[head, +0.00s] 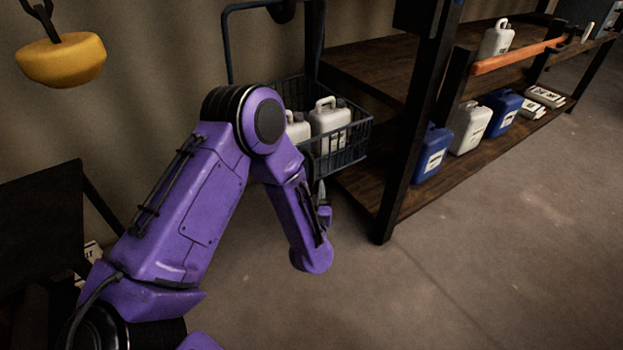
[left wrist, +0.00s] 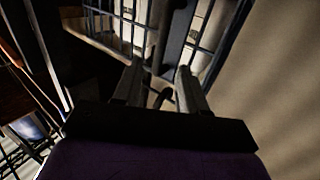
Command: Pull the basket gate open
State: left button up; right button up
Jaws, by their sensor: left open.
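A dark wire basket (head: 350,156) holds white jugs (head: 329,116) and hangs from a tall frame in the middle of the head view. My left gripper (head: 321,186) is just below and in front of the basket's near side, partly hidden by my purple forearm. In the left wrist view my left gripper (left wrist: 161,88) is open, its two fingers pointing at the basket bars (left wrist: 105,30). A small dark curved piece (left wrist: 160,98) shows between the fingers; I cannot tell whether it is the gate's handle. I cannot make out the gate apart from the basket wall. My right gripper is out of view.
A wooden shelf rack (head: 365,50) with a dark post (head: 415,125) stands right of the basket. Blue jugs (head: 432,150) and pale jugs (head: 470,127) stand on its lower shelf. A yellow block (head: 60,60) hangs at upper left. The floor at the lower right is clear.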

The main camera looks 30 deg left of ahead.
aim_at(312, 172)
pick_arm(q)
jog(key=x, duration=0.6)
jog(key=shift+w+a+f, duration=0.1)
jog(key=shift+w+a, duration=0.05)
grip_shut()
